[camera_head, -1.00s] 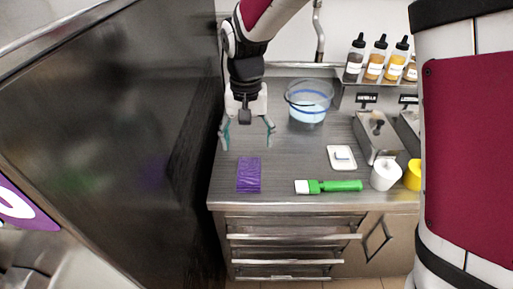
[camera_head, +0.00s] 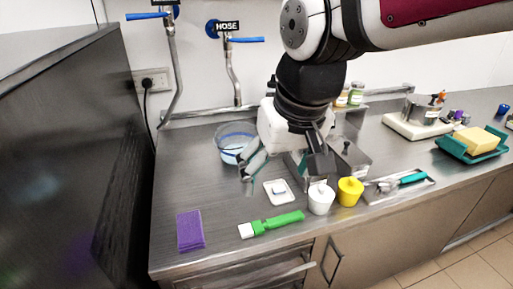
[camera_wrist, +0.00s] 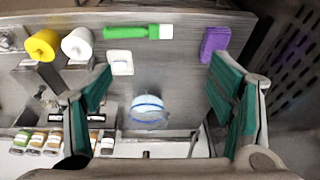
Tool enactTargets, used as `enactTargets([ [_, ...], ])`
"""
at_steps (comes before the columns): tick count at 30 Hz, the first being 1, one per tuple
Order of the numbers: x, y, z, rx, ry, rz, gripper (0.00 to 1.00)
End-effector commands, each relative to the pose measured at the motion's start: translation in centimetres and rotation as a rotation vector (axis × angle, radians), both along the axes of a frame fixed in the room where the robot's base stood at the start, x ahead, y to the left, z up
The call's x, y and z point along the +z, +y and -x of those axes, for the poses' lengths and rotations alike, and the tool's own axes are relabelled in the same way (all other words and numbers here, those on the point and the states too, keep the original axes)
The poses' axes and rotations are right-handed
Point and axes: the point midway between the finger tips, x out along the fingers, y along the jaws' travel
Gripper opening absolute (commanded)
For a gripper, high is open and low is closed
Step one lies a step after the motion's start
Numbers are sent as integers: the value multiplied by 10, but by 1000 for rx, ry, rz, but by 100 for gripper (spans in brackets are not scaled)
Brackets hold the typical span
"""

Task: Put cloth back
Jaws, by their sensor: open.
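The purple cloth (camera_head: 190,230) lies folded flat on the steel counter (camera_head: 215,190), near its front left corner. It also shows at the upper right in the wrist view (camera_wrist: 214,43), beyond the right finger. My gripper (camera_head: 285,165) is open and empty, held above the counter right of the cloth and partly covering the clear bowl. In the wrist view my gripper's green-padded fingers (camera_wrist: 165,100) are wide apart, with the bowl showing between them.
The clear bowl (camera_head: 233,140) is behind. A yellow sponge (camera_head: 476,139) sits on a green tray at the right. A dark panel (camera_head: 70,150) borders the left.

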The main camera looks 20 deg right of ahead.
Motion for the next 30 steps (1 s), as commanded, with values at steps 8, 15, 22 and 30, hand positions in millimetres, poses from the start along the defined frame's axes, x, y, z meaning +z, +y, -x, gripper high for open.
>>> enactTargets([
  [8,0,-31,64,-2,-107,37,76],
  [15,-4,-36,76,0,-125,49,76],
  [22,-4,-36,75,1,-124,48,76],
  [30,-3,-36,75,1,-125,48,76],
])
